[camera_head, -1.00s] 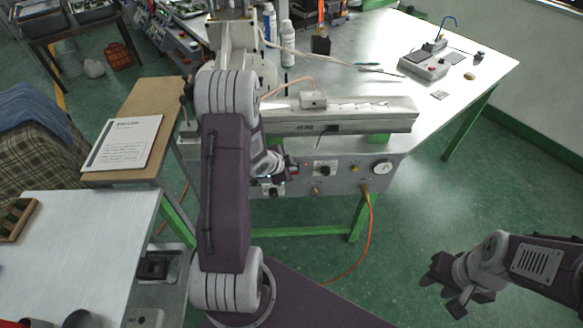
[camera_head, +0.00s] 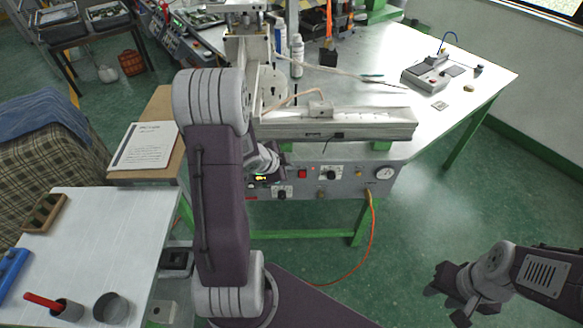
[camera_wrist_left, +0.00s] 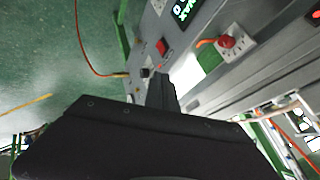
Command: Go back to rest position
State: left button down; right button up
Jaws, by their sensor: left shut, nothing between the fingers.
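My left arm rises through the middle of the head view and bends over toward the grey machine's front panel (camera_head: 350,178). Its wrist (camera_head: 265,160) shows just in front of that panel; its fingers are mostly hidden there. In the left wrist view my left gripper (camera_wrist_left: 160,92) is shut and empty, with the panel's red switch (camera_wrist_left: 162,46) and lit green display (camera_wrist_left: 184,9) beyond it. My right gripper (camera_head: 448,298) hangs empty over the green floor at lower right, its dark fingers apart.
The machine stands on a metal table (camera_head: 460,80) with green legs. Open floor lies right of the machine.

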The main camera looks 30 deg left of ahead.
pick_arm(q)
jog(key=shift+w+a+f, duration=0.1)
jog(key=shift+w+f, duration=0.15)
pick_arm(e)
jog(key=shift+w+a+f, duration=0.1)
jog(key=shift+w, duration=0.15)
pick_arm(q)
jog(key=w+d+r+m+h, duration=0.1)
jog(key=w+d+r+m, duration=0.15)
jog(key=d+r, duration=0.65)
jog(key=s+d+f+n+g, duration=0.2)
jog(key=s+n, duration=0.4)
jog(key=s, duration=0.3)
jog(key=s+d+f+n+g+y, duration=0.1)
jog(key=s+d+f+n+g, duration=0.2)
jog(key=s+n, duration=0.4)
jog(key=shift+s+f+g+y, duration=0.3)
jog(key=shift+s+f+g, duration=0.55)
jog(key=shift+s, duration=0.4)
jog(key=shift+s+r, duration=0.1)
jog(key=shift+a, duration=0.15)
